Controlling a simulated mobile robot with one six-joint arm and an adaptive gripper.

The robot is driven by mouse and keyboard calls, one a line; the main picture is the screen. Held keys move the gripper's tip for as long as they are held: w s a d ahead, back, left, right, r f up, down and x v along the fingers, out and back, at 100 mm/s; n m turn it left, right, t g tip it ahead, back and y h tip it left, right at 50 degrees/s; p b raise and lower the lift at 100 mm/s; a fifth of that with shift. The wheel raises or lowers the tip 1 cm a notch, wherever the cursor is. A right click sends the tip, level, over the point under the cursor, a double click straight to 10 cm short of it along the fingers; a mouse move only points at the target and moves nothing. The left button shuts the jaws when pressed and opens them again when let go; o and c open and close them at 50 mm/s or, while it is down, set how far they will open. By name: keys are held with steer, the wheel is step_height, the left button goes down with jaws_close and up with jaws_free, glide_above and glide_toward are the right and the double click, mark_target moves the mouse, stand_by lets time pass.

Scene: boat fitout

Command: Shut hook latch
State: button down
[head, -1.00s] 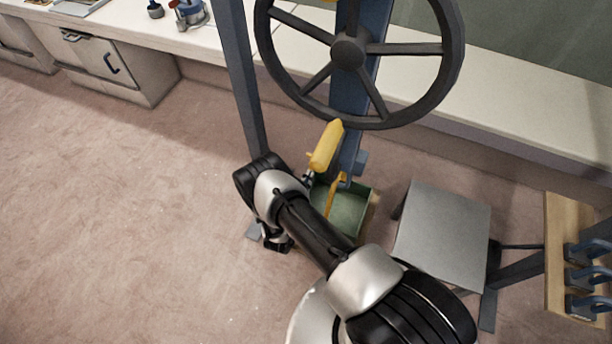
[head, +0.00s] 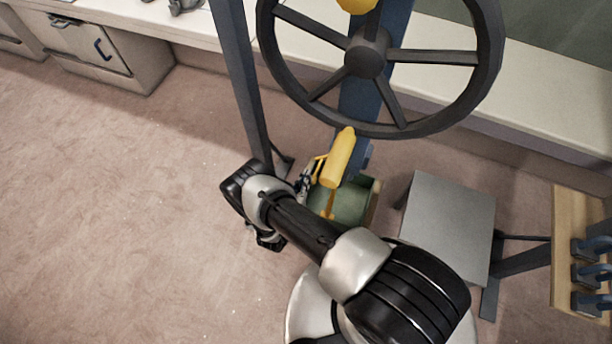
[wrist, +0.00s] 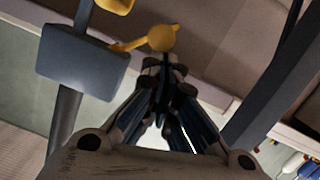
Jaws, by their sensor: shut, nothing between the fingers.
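My gripper (head: 304,184) is shut and empty beside the blue post, just left of a thick yellow cylinder (head: 340,158). In the wrist view my fingertips (wrist: 166,66) point at a rounded yellow end (wrist: 161,38), very close to it; I cannot tell whether they touch. A thin yellow bar (wrist: 128,46) runs from that end to a blue-grey block (wrist: 84,66). These yellow parts may be the hook latch; the frames do not make its catch clear. My arm partly hides the area below the gripper in the head view.
A large dark handwheel (head: 366,56) stands above the gripper. A dark upright (head: 240,85) is to its left. A green bin (head: 358,200) lies below, and a grey plate (head: 452,225) is to the right. The floor at left is clear.

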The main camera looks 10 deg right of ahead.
steer(key=shift+s+d+f, duration=0.15)
steer(key=shift+d+f, duration=0.1)
steer(key=shift+f, duration=0.35)
steer(key=shift+s+d+f, duration=0.2)
steer(key=shift+f, duration=0.35)
steer(key=shift+s+d+f, duration=0.15)
steer(key=shift+d+f, duration=0.1)
steer(key=shift+f, duration=0.35)
steer(key=shift+d+f, duration=0.1)
